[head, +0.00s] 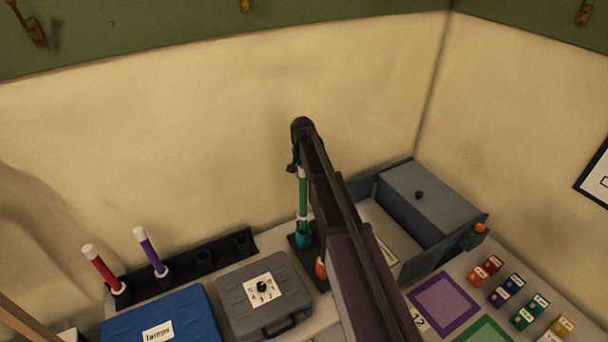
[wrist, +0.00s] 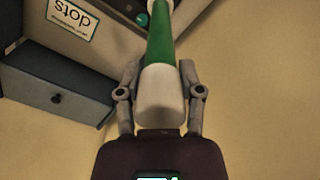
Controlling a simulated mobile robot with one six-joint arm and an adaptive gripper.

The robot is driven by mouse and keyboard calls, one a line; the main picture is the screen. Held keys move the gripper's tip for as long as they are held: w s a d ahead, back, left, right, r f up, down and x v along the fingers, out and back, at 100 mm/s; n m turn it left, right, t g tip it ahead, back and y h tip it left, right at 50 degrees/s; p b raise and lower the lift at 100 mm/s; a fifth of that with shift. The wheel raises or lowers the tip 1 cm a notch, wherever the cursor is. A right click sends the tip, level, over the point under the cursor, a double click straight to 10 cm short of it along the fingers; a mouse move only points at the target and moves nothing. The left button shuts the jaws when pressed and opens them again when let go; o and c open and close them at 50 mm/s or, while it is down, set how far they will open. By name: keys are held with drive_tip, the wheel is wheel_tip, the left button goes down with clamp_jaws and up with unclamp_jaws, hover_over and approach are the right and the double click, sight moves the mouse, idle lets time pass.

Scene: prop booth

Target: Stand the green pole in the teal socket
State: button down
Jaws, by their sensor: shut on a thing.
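The green pole (head: 303,197) is upright in the head view, with white ends. My gripper (head: 298,168) is shut on its upper white end. The wrist view shows my gripper's fingers (wrist: 160,88) on both sides of that end, with the green part of the pole (wrist: 160,40) running away from me. The teal socket (head: 303,239) is on a dark base directly below the pole. The pole's lower white end meets or overlaps the socket in the picture; I cannot tell whether it is inside.
A red pole (head: 103,270) and a purple pole (head: 151,252) stand in a dark rack at left. A blue case (head: 190,312) and a grey case (head: 235,292) lie in front. An orange piece (head: 320,268) is near the socket. A grey-blue box (head: 440,205) stands right of my arm.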

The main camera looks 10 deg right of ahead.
sight(303, 191)
drive_tip(key=shift+f, duration=0.35)
drive_tip(key=shift+f+b, duration=3.5)
drive_tip(key=shift+b, duration=0.25)
drive_tip(key=shift+f, duration=0.15)
drive_tip(key=shift+c, duration=0.8)
unclamp_jaws()
drive_tip(key=shift+s, duration=0.1)
